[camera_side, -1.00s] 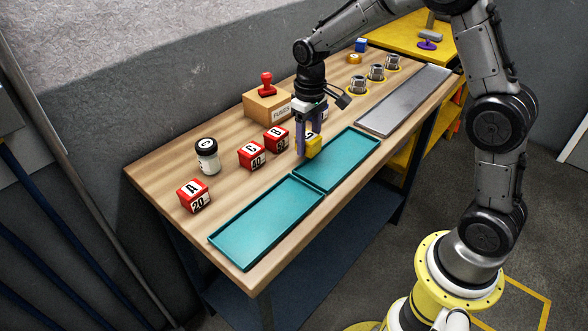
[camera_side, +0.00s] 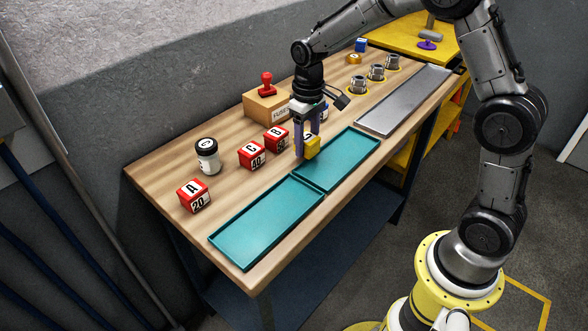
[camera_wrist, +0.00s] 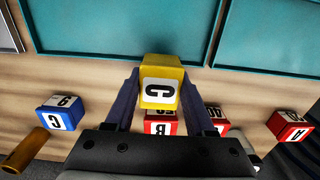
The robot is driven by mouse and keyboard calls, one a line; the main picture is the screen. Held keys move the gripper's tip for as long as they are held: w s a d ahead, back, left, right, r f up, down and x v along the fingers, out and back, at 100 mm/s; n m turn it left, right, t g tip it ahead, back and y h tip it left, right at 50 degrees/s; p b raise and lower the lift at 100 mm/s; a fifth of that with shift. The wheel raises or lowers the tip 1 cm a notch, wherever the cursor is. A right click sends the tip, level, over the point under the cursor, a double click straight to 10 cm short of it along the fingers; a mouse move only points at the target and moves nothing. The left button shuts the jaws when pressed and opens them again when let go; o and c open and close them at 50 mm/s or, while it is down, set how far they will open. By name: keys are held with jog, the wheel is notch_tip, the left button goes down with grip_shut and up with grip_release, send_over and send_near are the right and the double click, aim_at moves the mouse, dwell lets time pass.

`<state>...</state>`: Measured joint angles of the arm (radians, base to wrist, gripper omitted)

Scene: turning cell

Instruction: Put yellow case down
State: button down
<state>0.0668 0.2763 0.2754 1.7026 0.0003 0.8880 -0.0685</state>
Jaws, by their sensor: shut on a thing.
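My gripper (camera_side: 305,150) is shut on the yellow case (camera_side: 313,147). In the side view the case is low by the back edge of the farther teal tray (camera_side: 338,160). I cannot tell whether it touches the tray or the table. In the wrist view the yellow case (camera_wrist: 162,72) sits between both fingers, a white label with a black C facing the camera. A teal tray (camera_wrist: 120,28) lies just beyond it. A second teal tray (camera_side: 265,224) lies nearer the side camera and is empty.
Red cases (camera_side: 194,196) (camera_side: 251,155) (camera_side: 277,140) stand behind the trays. A blue case (camera_wrist: 62,112) shows in the wrist view. A white jar (camera_side: 208,160), a cardboard fuse box (camera_side: 266,106) with a red stamp (camera_side: 266,84), metal fittings (camera_side: 376,73) and a grey tray (camera_side: 405,100) are around.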

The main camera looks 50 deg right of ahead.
jog(key=shift+a, duration=0.9)
jog(key=d, duration=0.5)
jog(key=a, duration=0.5)
jog(key=shift+a, duration=0.25)
jog(key=shift+s+a, duration=0.2)
jog(key=shift+a, duration=0.05)
jog(key=shift+s+r+m, duration=0.15)
jog(key=shift+r+m, duration=0.1)
jog(key=shift+m, duration=0.05)
jog(key=w+d+r+m, duration=0.1)
jog(key=d+r+m, duration=0.35)
jog(key=d, duration=0.55)
jog(key=w+d+r+m, duration=0.1)
jog(key=d+r+m, duration=0.4)
jog(key=d, duration=0.4)
jog(key=shift+n, duration=0.55)
jog(key=w+d+f, duration=0.1)
jog(key=w+f, duration=0.1)
jog(key=w, duration=0.1)
jog(key=w+d+f, duration=0.2)
jog(key=w+f, duration=0.1)
jog(key=w, duration=0.1)
jog(key=w+d+f, duration=0.2)
jog(key=w, duration=0.2)
jog(key=shift+w+d+f, duration=0.2)
jog(key=shift+d+f, duration=0.05)
jog(key=shift+f, duration=0.1)
jog(key=shift+w+d+f, duration=0.25)
jog(key=shift+w+f, duration=0.35)
jog(key=shift+f, duration=1.6)
